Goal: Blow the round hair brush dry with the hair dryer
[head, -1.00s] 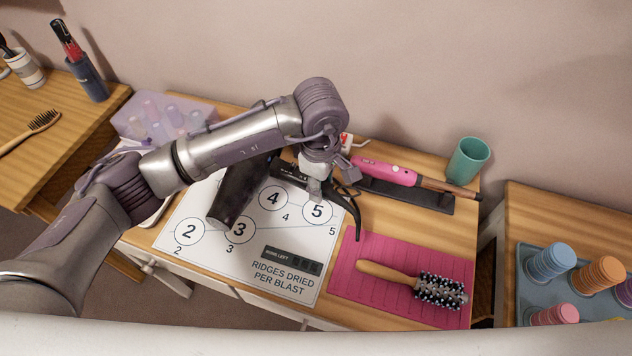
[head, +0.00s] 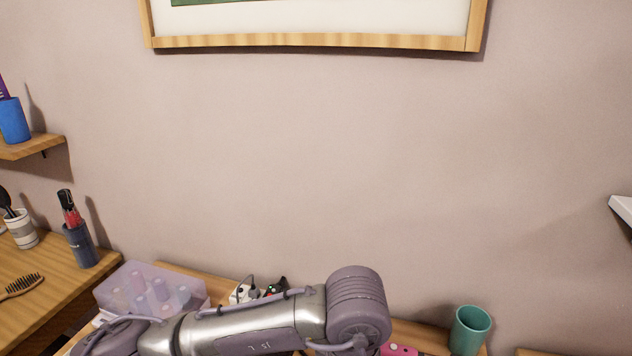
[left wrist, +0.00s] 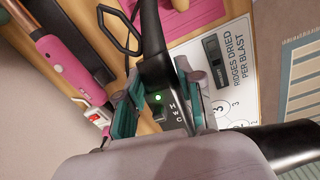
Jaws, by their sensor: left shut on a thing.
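My left gripper (left wrist: 158,98) is shut on the black hair dryer (left wrist: 150,45) in the left wrist view, its teal pads on either side of the handle. A small green light glows on the handle between the pads. A black rounded part at the right (left wrist: 285,145) looks like the dryer's barrel. I cannot tell whether the dryer is clear of the table. The round hair brush cannot be made out in either current view. A pink mat (left wrist: 190,14) shows in part at the top of the left wrist view. My right gripper is in neither view.
The white sheet (left wrist: 240,65) carries a small display. A pink styling iron (left wrist: 65,62) lies on a dark rest. In the head view, a teal cup (head: 470,330) stands right of my arm, and a lilac box (head: 150,290) of rollers stands left. A framed picture (head: 310,42) hangs above.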

